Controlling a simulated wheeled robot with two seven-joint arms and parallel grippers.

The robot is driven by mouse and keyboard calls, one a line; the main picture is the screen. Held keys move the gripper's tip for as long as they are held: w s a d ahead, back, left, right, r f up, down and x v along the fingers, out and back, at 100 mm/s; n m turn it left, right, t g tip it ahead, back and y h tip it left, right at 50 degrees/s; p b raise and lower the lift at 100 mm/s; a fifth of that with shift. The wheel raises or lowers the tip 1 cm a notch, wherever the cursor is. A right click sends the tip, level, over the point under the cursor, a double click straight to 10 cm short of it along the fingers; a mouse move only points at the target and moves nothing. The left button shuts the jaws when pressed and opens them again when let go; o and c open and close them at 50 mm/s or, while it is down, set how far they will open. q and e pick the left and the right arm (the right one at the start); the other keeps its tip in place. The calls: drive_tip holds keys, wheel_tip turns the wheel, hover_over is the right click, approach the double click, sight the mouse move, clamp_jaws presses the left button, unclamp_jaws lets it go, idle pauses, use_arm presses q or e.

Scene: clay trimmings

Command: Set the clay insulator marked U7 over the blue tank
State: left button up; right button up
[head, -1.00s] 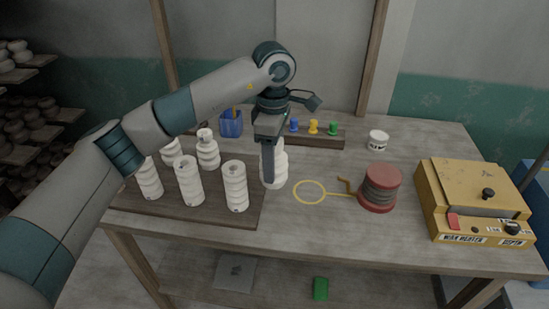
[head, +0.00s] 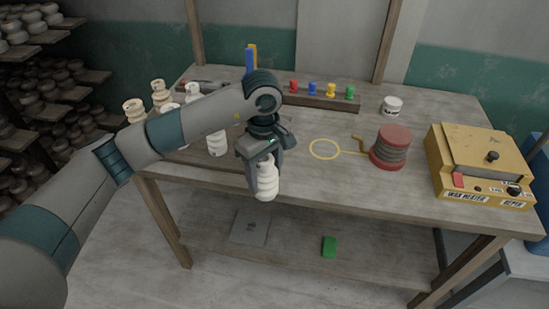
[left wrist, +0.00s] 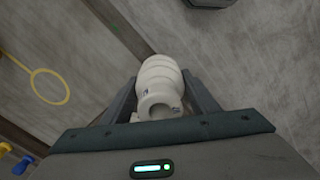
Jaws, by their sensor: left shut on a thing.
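My left gripper (head: 265,172) is shut on a ribbed white clay insulator (head: 266,184) and holds it upright in front of the table's front edge, clear of the tabletop. In the left wrist view the insulator (left wrist: 161,82) sits between the two fingers (left wrist: 163,90). Small dark marks show on it but are too small to read. A blue body (head: 541,185), perhaps the blue tank, is cut off by the right edge of the head view; its top is not clearly seen. My right gripper is not in view.
Several other white insulators (head: 216,138) stand at the table's left, partly behind my arm. A green block (head: 329,246) lies on the lower shelf.

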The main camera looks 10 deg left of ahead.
use_arm(q)
drive_tip(key=s+a+f+m, duration=0.4)
drive_tip(key=s+f+m, duration=0.1)
drive_tip(key=s, duration=0.3)
drive_tip(key=s+a+f+m, duration=0.4)
drive_tip(key=s+f+m, duration=0.2)
drive_tip(key=s+f, duration=0.1)
drive_tip(key=shift+s+a, duration=0.25)
drive_tip(key=shift+s, duration=0.6)
